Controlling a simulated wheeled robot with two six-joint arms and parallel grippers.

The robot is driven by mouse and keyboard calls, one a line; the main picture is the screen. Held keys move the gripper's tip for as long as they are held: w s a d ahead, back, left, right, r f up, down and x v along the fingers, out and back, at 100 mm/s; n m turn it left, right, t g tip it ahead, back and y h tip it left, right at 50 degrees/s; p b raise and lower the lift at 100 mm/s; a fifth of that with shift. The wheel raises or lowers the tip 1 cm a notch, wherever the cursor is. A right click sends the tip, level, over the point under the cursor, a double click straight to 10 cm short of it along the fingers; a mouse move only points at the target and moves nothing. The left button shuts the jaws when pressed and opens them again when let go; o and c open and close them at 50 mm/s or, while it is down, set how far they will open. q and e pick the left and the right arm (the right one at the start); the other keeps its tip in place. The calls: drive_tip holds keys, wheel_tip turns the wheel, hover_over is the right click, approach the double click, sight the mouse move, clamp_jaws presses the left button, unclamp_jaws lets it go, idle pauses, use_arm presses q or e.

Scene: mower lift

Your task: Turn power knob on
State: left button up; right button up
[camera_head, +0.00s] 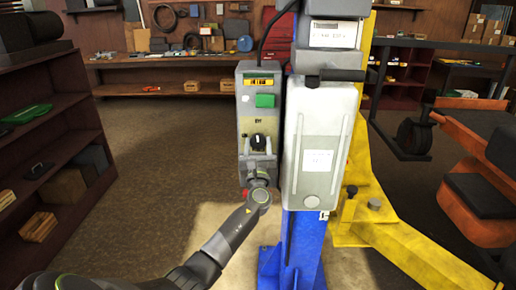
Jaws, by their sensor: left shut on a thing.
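The grey control box (247,88) is mounted on the left side of the blue lift post (303,240). It carries a yellow label, a green button (265,100) and a black round power knob (258,141) lower down. My left arm comes up from the bottom left. My left gripper (258,150) is at the knob, with its fingers around the knob's lower part and shut on it. The fingers partly hide the knob and the panel below it. A bit of red (245,193) shows beside my wrist, at the box's lower end. My right gripper is not in view.
A white-grey cover box (320,150) stands right of the control box. Yellow lift legs (400,250) spread at the lower right, near an orange and black machine (470,200). A dark shelf (50,150) stands at the left. The floor between shelf and post is clear.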

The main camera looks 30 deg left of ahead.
use_arm(q)
drive_tip(key=n+g+y+b, duration=0.1)
drive_tip(key=n, duration=0.2)
drive_tip(key=n+g+y+b, duration=0.1)
drive_tip(key=n+b, duration=0.1)
drive_tip(key=n, duration=0.1)
drive_tip(key=shift+d+f+b, duration=0.15)
drive_tip(key=shift+f+b, duration=0.05)
drive_tip(key=shift+b, duration=0.1)
drive_tip(key=n+g+b, duration=0.1)
drive_tip(key=n, duration=0.2)
drive_tip(key=shift+w+n+g+y+b, duration=0.1)
drive_tip(key=shift+n+g+y+b, duration=0.2)
drive_tip(key=shift+g+y+b, duration=0.1)
drive_tip(key=n+g+b, duration=0.1)
drive_tip(key=n, duration=0.2)
drive_tip(key=shift+r+n+g, duration=0.15)
drive_tip(key=shift+n+g, duration=0.15)
drive_tip(key=n, duration=0.2)
drive_tip(key=n+g+b, duration=0.1)
drive_tip(key=n, duration=0.1)
drive_tip(key=shift+d+r+g, duration=0.1)
drive_tip(key=shift+r+g, duration=0.05)
drive_tip(key=shift+g, duration=0.15)
drive_tip(key=shift+r+n+g+h, duration=0.1)
drive_tip(key=shift+n+g+h, duration=0.35)
drive_tip(key=shift+n, duration=1.35)
drive_tip(key=o, duration=1)
drive_tip(key=shift+c, duration=0.2)
drive_tip(key=shift+d, duration=0.1)
